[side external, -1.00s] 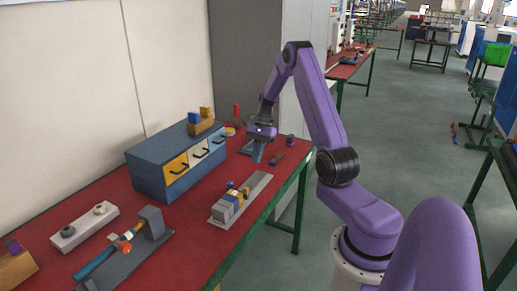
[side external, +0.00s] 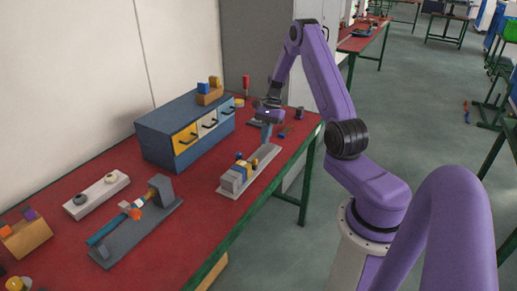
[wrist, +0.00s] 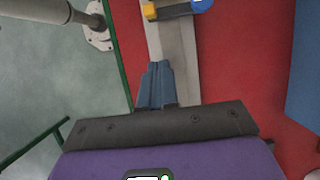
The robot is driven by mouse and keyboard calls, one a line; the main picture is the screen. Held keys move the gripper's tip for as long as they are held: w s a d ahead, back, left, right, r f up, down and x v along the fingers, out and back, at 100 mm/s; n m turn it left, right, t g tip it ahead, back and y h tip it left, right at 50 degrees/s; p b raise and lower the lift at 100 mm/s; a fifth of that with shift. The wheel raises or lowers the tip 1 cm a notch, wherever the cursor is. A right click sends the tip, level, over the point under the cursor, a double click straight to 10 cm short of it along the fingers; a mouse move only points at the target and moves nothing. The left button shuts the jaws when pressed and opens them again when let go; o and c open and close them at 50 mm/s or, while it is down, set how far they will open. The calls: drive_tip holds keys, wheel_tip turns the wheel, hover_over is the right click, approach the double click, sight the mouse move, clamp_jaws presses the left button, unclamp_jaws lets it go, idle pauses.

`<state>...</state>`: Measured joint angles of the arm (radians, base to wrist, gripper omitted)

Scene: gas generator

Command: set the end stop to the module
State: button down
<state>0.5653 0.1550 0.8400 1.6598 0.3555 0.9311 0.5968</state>
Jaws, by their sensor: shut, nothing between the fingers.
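A grey rail (side external: 266,158) lies near the table's front edge. Grey module blocks (side external: 232,180) sit at its near end, with a blue piece (side external: 239,156) on them. A small yellow-orange piece (side external: 254,163) stands on the rail beyond the blocks; it may be the end stop. In the wrist view, a yellow piece (wrist: 150,12) and a blue piece (wrist: 201,4) show at the top edge, cut off. My gripper (side external: 266,141) is shut and empty, pointing down by the rail's far end. In the wrist view its blue fingers (wrist: 157,66) overlap the rail (wrist: 178,60).
A blue cabinet with drawers (side external: 160,150) stands behind the rail. A grey fixture (side external: 140,237) and a light bar with round parts (side external: 98,195) are to the left. Small dark items (side external: 285,132) lie beyond my gripper. Red table surface is free between cabinet and rail.

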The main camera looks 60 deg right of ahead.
drive_tip(key=x, duration=0.3)
drive_tip(key=shift+a, duration=0.25)
drive_tip(key=shift+a+r, duration=0.2)
drive_tip(key=shift+a, duration=1.55)
drive_tip(key=shift+a, duration=0.95)
